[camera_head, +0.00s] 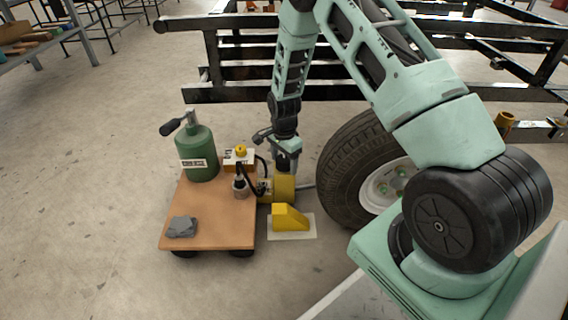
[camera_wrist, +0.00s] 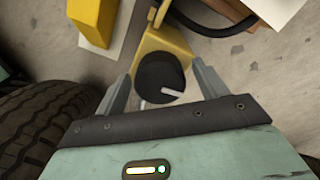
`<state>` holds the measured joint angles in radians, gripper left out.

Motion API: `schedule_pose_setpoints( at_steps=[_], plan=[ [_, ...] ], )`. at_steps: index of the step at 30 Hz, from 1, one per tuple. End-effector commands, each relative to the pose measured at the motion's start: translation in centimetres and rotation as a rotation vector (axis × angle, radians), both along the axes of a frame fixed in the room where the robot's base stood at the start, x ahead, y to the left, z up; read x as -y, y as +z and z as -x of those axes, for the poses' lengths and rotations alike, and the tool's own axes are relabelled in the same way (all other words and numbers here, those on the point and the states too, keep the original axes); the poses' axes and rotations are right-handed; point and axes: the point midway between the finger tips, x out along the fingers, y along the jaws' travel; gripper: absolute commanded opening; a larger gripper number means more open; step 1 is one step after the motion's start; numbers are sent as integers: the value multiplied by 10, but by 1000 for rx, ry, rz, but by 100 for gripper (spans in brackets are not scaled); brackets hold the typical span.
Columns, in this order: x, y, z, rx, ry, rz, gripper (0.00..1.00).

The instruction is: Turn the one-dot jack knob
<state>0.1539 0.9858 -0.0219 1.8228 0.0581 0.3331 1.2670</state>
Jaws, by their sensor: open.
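In the wrist view, a round black knob (camera_wrist: 160,72) with a white pointer bar sits on a yellow jack body (camera_wrist: 158,40). I cannot make out any dot marking on it. My gripper (camera_wrist: 163,84) is open, with one finger to the left of the knob and one to its right. Whether either finger touches it is unclear. In the head view, my gripper (camera_head: 284,163) points down over the yellow jack (camera_head: 283,188) beside the wheel. The knob is hidden there by the gripper.
A large tyre (camera_head: 347,165) stands just right of the jack. A yellow wedge (camera_head: 290,217) lies in front. To the left, a wooden cart (camera_head: 210,228) carries a green cylinder (camera_head: 197,153), a small box with a yellow top (camera_head: 241,152) and a grey cloth. Dark hoses run near the jack.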

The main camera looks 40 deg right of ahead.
Motion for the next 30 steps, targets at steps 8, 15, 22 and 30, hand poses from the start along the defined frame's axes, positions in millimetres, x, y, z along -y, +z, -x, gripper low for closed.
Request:
schedule_pose_setpoints(
  at_steps=[8,15,22,30],
  plan=[
    [0,0,0,0,0,0,55],
    [0,0,0,0,1,0,27],
    [0,2,1,-2,39,0,27],
    [0,5,1,-3,201,0,27]
  ],
)
